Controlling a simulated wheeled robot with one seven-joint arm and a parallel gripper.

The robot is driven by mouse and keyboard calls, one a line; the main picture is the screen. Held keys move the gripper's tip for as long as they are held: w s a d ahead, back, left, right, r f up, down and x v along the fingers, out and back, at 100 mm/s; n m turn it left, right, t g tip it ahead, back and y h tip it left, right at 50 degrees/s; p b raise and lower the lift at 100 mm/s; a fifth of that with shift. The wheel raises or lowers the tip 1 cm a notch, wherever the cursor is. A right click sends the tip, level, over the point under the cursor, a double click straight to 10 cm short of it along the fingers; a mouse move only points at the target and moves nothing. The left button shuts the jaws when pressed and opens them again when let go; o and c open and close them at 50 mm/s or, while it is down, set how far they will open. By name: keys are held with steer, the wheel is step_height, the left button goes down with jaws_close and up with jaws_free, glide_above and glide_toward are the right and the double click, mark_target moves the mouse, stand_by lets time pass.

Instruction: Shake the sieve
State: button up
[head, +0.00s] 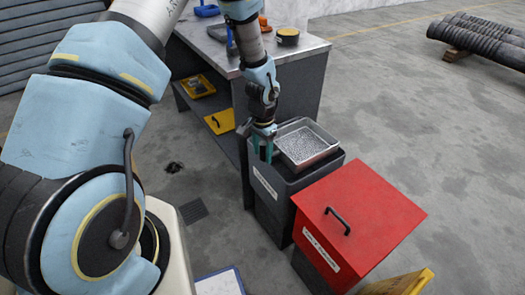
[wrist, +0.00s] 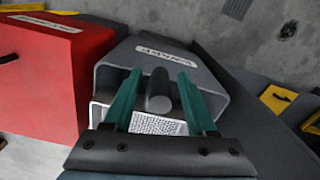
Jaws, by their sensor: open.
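The sieve (head: 305,146) is a square metal tray with a perforated mesh floor. It rests in the top of the open dark grey barrel (head: 262,196). In the wrist view the sieve's mesh (wrist: 150,124) shows behind my gripper, with a dark round handle (wrist: 159,88) pointing out from it. My gripper (head: 264,150) is over the barrel's left side in the head view. In the wrist view its two green fingers (wrist: 160,80) are apart, one on each side of the handle, with gaps visible. Part of the sieve is hidden by the gripper's base.
A red-lidded barrel (head: 360,215) with a black handle stands right beside the grey barrel. A metal-topped workbench (head: 290,50) with tools stands behind. Ribbed pipes (head: 480,40) lie far right. Open concrete floor is at right.

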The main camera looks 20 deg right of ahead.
steer(key=shift+c, duration=0.3)
jaws_close()
stand_by(1.1)
